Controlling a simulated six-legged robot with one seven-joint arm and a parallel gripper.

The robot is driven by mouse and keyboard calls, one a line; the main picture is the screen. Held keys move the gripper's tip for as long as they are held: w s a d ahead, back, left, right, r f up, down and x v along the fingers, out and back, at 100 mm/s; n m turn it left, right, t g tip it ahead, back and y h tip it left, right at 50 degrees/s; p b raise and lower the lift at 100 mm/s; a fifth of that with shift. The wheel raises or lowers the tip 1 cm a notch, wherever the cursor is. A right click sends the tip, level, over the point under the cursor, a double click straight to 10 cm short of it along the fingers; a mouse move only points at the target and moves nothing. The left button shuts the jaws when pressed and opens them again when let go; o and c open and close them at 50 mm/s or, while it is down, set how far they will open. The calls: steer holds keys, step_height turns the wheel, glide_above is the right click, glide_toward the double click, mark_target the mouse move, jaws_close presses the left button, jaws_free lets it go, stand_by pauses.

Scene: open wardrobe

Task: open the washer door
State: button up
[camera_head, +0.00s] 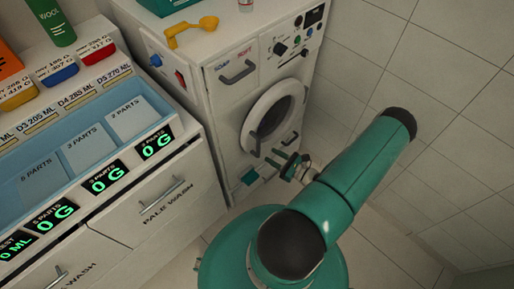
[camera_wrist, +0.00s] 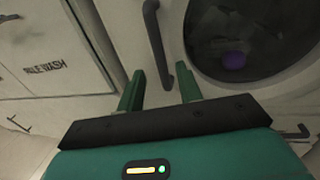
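The white washer (camera_head: 225,85) stands against the tiled wall. Its round door (camera_head: 249,122) has a pale ring and dark glass and looks shut. A dark vertical bar handle (camera_head: 256,145) is on the door's left side. My gripper (camera_head: 283,160) is in front of the lower part of the door. In the wrist view my gripper (camera_wrist: 161,92) is open, with two green fingers apart. The door handle (camera_wrist: 153,40) is ahead of them, its lower end showing in the gap. Contact cannot be told. A purple item (camera_wrist: 234,61) shows behind the door glass (camera_wrist: 250,35).
A white cabinet (camera_head: 130,232) with drawers and a blue tray (camera_head: 35,155) stands left of the washer. A yellow scoop (camera_head: 190,30) and a teal box (camera_head: 165,5) are on top of the washer. Tiled wall (camera_head: 440,90) is at the right.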

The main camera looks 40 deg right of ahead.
mark_target(258, 148)
steer(key=x, duration=0.7)
steer(key=shift+w, duration=0.4)
jaws_close()
